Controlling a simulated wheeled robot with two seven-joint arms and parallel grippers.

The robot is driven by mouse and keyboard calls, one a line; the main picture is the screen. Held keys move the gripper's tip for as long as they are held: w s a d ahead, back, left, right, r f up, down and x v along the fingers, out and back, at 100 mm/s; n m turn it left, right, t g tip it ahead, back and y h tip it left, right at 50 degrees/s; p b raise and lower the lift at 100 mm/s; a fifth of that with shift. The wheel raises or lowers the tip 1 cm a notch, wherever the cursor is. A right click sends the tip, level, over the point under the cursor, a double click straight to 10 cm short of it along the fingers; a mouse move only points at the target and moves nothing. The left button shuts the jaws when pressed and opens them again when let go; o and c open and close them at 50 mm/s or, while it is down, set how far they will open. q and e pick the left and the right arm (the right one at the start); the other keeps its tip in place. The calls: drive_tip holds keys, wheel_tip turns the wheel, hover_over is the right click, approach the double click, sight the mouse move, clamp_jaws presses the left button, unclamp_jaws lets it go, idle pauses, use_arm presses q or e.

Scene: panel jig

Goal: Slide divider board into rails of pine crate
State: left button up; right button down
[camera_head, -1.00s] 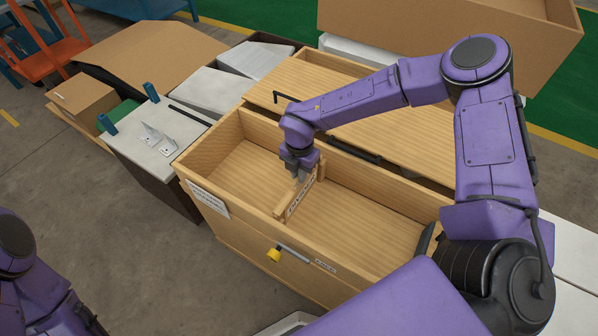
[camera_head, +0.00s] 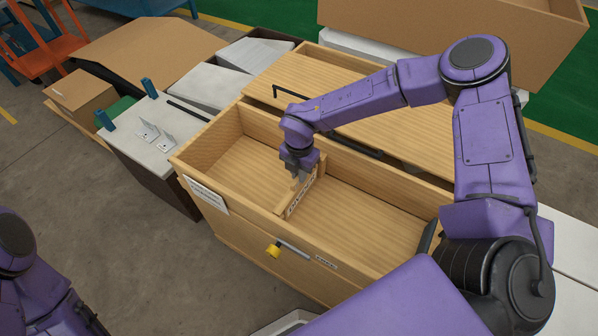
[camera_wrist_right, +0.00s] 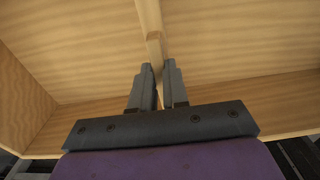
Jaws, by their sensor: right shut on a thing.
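The pine crate (camera_head: 365,258) stands open in the middle of the head view, with a white label on its near left corner. The divider board (camera_head: 301,199) stands across the inside of the crate, its lettered face to the right. My right gripper (camera_head: 299,174) is shut on the divider board's top edge from above. In the right wrist view the board's edge (camera_wrist_right: 154,50) runs between the two fingers (camera_wrist_right: 158,82). The rails are hard to make out, so I cannot tell how deep the board sits. Only part of my left arm shows at the lower left; its gripper is out of view.
A white-topped stand (camera_head: 160,150) with metal brackets (camera_head: 157,136) is left of the crate. A pine panel (camera_head: 400,130) with black handles lies behind it. A yellow knob (camera_head: 272,251) sticks out of the crate's front. Both crate bays beside the board are empty.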

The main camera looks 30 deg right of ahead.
drive_tip(key=shift+f, duration=0.15)
drive_tip(key=c, duration=1.1)
unclamp_jaws()
drive_tip(key=shift+o, duration=0.2)
wheel_tip(320, 180, up, 11)
drive_tip(key=shift+f, duration=0.15)
